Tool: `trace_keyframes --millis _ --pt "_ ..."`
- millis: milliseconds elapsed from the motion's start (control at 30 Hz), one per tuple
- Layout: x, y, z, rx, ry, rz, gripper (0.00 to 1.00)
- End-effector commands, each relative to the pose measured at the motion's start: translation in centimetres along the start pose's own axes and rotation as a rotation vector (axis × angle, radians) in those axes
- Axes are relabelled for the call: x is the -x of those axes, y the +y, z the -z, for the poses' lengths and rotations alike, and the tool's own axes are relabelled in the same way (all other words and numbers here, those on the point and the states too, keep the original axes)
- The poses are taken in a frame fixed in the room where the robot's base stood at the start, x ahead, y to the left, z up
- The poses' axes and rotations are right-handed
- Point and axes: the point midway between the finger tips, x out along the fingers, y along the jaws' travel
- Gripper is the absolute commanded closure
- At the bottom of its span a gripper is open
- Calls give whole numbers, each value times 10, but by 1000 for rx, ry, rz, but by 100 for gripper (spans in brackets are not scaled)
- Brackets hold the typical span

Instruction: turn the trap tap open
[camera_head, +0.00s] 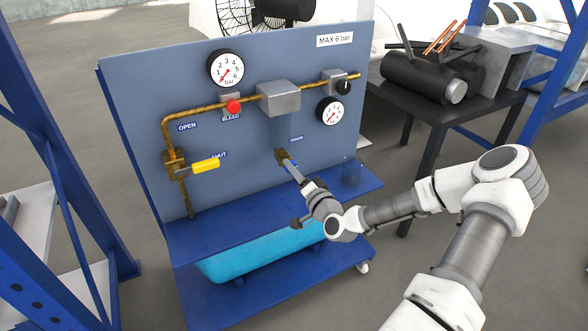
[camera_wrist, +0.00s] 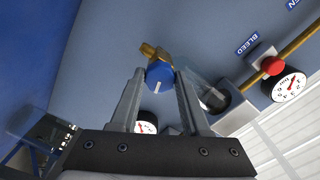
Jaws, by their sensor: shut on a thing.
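The trap tap is a brass fitting (camera_head: 282,154) low on the middle of the blue panel, below a grey block and a clear vertical part. In the wrist view its blue round knob (camera_wrist: 159,74), with a white line on its face, sits between my fingertips, with the brass body (camera_wrist: 150,51) behind it. My gripper (camera_head: 287,160) reaches the tap from the lower right and is shut on the knob; its fingers (camera_wrist: 159,80) lie on both sides. In the head view the fingers mostly hide the knob.
A yellow lever (camera_head: 206,166), red bleed knob (camera_head: 233,107) and two gauges (camera_head: 226,69) (camera_head: 330,111) are on the panel (camera_head: 130,110). A clear cup (camera_head: 352,172) stands on the blue shelf to the right. A turquoise tub (camera_head: 265,255) lies below. A dark table (camera_head: 440,110) stands at right.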

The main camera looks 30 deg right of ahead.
Motion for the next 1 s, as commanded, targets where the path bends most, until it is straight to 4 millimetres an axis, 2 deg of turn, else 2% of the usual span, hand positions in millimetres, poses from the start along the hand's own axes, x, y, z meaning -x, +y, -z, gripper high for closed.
trace_keyframes --millis 300,867,900,1000 --pt "0 0 0 -126 0 0 100" --pt "0 0 0 -152 0 -1 100" --pt "0 0 0 -152 0 -1 48" --pt "0 0 0 -152 0 -1 30"
